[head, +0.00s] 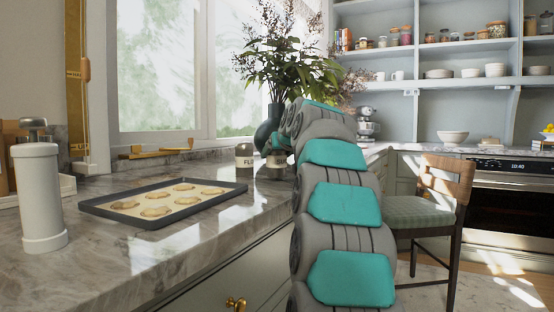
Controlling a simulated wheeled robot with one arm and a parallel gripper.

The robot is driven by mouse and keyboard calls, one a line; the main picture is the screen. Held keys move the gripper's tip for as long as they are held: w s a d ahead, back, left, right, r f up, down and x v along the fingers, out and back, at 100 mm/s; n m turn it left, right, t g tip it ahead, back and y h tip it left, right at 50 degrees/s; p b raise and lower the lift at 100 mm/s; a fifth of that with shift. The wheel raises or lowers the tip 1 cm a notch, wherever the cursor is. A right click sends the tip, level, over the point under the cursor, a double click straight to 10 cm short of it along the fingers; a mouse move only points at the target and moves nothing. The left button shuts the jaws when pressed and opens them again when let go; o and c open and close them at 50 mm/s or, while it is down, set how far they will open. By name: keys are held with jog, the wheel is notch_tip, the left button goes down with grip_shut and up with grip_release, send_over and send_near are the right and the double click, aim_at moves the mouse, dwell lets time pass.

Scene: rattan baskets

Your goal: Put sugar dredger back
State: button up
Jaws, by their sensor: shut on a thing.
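My gripper (279,147) is at the far end of my arm, over the counter near the window. It is mostly hidden by my own arm links. It is shut on a small pale canister with a dark lid, which I take to be the sugar dredger (275,173). Its right side is hidden by my arm and its label cannot be read. It looks upright; I cannot tell whether it touches the counter. A similar flour canister (245,161), with part of its label showing, stands just to its left.
A dark baking tray (128,217) of cookies lies on the marble counter (185,252). A white cylinder with a metal knob (40,195) stands at left. A dark vase (268,128) of foliage is behind my gripper. A wooden chair (440,200) stands right of my arm.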

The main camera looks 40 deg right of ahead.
jog(key=shift+f, duration=0.6)
jog(key=shift+f, duration=0.15)
jog(key=o, duration=1.5)
jog(key=shift+r, duration=0.2)
jog(key=v, duration=1.2)
